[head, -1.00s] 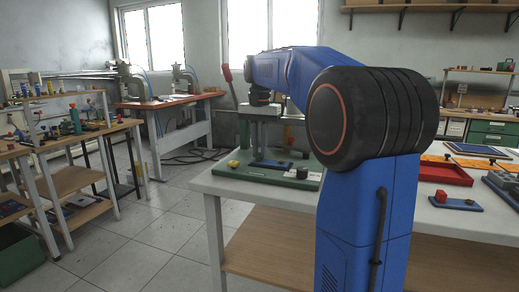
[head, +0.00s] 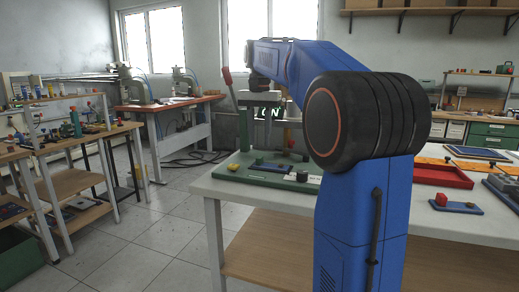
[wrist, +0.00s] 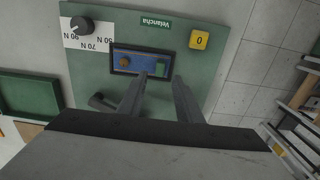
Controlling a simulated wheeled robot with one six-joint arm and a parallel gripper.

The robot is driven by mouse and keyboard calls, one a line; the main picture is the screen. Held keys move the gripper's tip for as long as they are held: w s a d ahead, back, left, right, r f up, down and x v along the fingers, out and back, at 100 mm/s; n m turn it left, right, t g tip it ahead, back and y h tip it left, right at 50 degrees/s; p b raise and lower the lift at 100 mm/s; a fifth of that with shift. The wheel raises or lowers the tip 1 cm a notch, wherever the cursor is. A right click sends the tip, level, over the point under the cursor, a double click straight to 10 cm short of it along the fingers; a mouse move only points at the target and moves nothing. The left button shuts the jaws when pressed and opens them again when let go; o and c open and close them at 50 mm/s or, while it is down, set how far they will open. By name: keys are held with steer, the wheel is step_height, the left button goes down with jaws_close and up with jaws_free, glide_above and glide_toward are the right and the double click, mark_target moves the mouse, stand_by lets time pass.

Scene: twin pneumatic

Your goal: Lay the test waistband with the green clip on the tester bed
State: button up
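In the wrist view, a blue strip (wrist: 142,64) lies in a dark frame on the green tester base. It carries a brownish knob (wrist: 124,61) at its left and a small dull block (wrist: 160,69) at its right; I cannot tell whether that block is the green clip. My gripper (wrist: 161,78) has its two fingers apart, pointing at the right part of the strip, with nothing clearly held between them. In the head view the tester base (head: 228,172) stands on the white table with the blue strip (head: 270,167) on it.
The base carries a yellow block marked 0 (wrist: 199,39) and a black force dial (wrist: 82,26). A red-handled lever (head: 227,76) rises beside the tester column. To the right lie a red tray (head: 441,175) and a blue plate with a red block (head: 455,204). My arm hides the table's middle.

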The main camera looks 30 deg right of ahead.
step_height(320, 180, up, 7)
stand_by(0.3)
steer(key=shift+s+f, duration=0.1)
stand_by(0.4)
